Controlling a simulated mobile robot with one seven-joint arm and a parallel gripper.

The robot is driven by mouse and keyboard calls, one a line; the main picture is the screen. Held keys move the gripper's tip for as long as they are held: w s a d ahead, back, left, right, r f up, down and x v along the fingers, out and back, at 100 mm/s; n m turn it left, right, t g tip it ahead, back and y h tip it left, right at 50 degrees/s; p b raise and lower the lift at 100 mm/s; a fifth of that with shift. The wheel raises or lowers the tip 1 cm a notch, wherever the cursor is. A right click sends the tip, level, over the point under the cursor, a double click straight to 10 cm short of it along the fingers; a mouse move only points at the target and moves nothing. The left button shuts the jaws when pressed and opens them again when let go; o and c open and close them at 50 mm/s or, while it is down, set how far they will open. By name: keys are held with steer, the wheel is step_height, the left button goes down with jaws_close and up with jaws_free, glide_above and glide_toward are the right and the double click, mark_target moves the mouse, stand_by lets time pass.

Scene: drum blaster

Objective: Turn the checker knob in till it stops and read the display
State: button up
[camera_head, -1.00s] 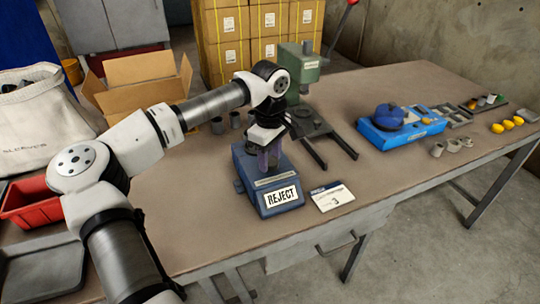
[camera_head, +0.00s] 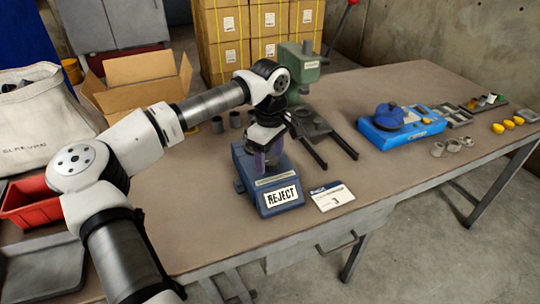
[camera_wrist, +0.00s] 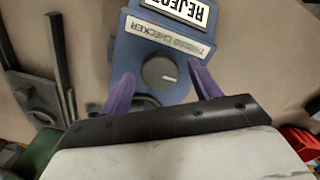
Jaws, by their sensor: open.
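The blue thread checker (camera_head: 272,190) stands on the workbench, and its front display (camera_head: 281,196) reads REJECT. In the wrist view the checker (camera_wrist: 128,58) is upside down, with its label reading THREAD CHECKER. Its round dark grey knob (camera_wrist: 160,72) with a white pointer mark lies between my purple fingers. My gripper (camera_wrist: 161,82) is open, a finger on each side of the knob with visible gaps. In the head view my gripper (camera_head: 266,160) points down over the checker's top, and my wrist hides the knob there.
A white card (camera_head: 331,196) lies right of the checker. A green press (camera_head: 300,68) with two dark rails stands behind. A blue device (camera_head: 400,125), metal rings (camera_head: 452,146) and yellow pieces (camera_head: 513,122) are farther right. A red bin (camera_head: 30,200) is at left.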

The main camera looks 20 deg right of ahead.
mark_target(270, 160)
step_height(270, 160, up, 14)
steer(key=shift+f+b, duration=0.2)
steer(key=shift+b, duration=0.2)
